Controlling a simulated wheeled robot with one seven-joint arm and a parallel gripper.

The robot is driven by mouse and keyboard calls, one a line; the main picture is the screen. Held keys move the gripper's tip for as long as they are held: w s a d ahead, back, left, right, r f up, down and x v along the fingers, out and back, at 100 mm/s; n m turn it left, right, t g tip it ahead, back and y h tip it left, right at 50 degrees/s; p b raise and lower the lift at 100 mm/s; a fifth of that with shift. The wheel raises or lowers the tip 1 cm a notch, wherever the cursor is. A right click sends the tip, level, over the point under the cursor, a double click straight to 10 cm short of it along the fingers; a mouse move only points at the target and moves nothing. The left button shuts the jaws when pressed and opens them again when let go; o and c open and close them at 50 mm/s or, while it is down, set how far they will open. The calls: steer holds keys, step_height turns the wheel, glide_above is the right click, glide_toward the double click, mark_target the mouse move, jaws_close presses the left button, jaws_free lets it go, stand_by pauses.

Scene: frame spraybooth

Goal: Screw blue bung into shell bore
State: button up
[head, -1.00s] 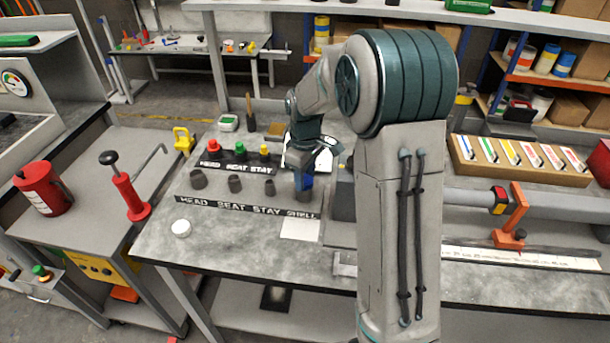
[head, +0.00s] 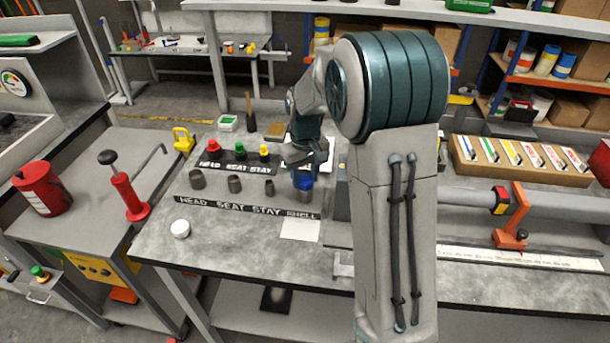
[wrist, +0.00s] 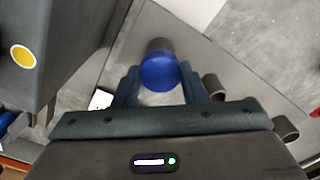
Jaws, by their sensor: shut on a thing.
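The blue bung (head: 303,183) is between the fingers of my gripper (head: 304,168), at the dark cup behind the SHELL label (head: 301,215). In the wrist view the bung's blue round top (wrist: 159,73) lies between the two fingertips (wrist: 160,82), which are shut on it. The grey wall of the shell bore (wrist: 159,45) shows just beyond the bung. The bung appears to be at the bore's mouth; how deep it sits, and whether any thread is engaged, cannot be told.
Three more dark cups stand left of the shell, behind HEAD (head: 197,179), SEAT (head: 235,183) and STAY (head: 268,185). Behind them are red (head: 214,148), green (head: 239,150) and yellow (head: 264,151) bungs. A white round tub (head: 180,228) is at front left.

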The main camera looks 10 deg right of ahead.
steer(key=m, duration=0.3)
steer(key=m, duration=0.4)
stand_by(0.5)
steer(key=o, duration=0.7)
